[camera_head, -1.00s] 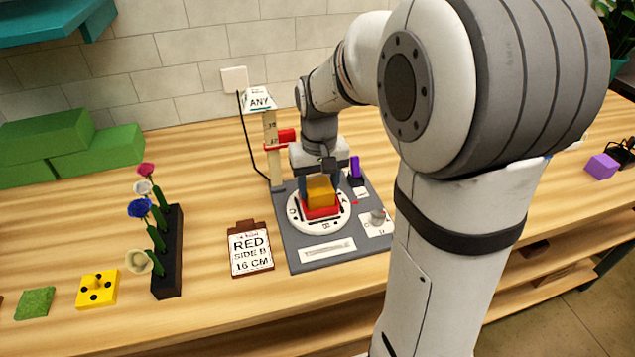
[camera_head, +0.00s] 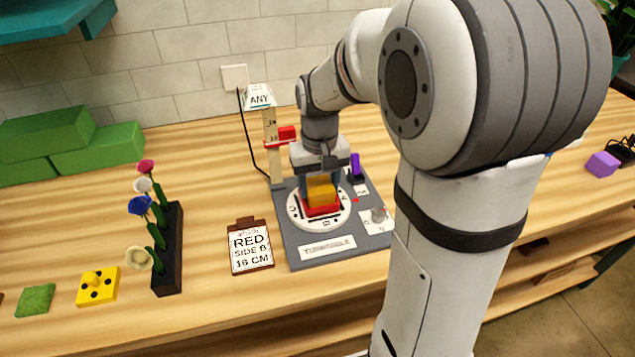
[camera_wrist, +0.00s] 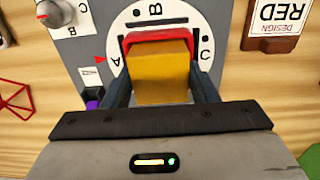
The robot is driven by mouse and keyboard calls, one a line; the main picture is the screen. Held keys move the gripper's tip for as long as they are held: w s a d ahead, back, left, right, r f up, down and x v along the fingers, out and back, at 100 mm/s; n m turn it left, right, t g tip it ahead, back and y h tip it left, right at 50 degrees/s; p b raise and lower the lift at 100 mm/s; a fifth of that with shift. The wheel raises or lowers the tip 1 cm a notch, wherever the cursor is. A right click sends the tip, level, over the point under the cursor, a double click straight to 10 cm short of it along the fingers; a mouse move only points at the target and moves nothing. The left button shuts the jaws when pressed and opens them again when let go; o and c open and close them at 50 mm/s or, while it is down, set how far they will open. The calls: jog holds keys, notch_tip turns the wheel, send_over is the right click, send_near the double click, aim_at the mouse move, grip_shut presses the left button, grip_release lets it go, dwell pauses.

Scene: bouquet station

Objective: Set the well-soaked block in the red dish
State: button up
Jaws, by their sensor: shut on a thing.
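My gripper (camera_wrist: 160,88) is shut on an orange-yellow block (camera_wrist: 161,75), with one dark finger on each side of it. In the head view the block (camera_head: 321,190) sits low, inside or just over the red dish (camera_head: 320,210). In the wrist view the dish's red rim (camera_wrist: 158,38) shows along the block's far edge. The dish stands on the round white turntable (camera_head: 319,225). Whether the block touches the dish's floor is hidden.
A card reading RED, SIDE B, 16 CM (camera_head: 250,249) lies to the left. A flower rack (camera_head: 168,255) and a yellow pegged block (camera_head: 98,286) are further left.

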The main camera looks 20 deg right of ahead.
jog(key=o, duration=1.5)
jog(key=shift+o, duration=0.2)
jog(key=shift+r, duration=0.15)
jog(key=shift+r+p, duration=2.75)
jog(key=shift+r, duration=0.6)
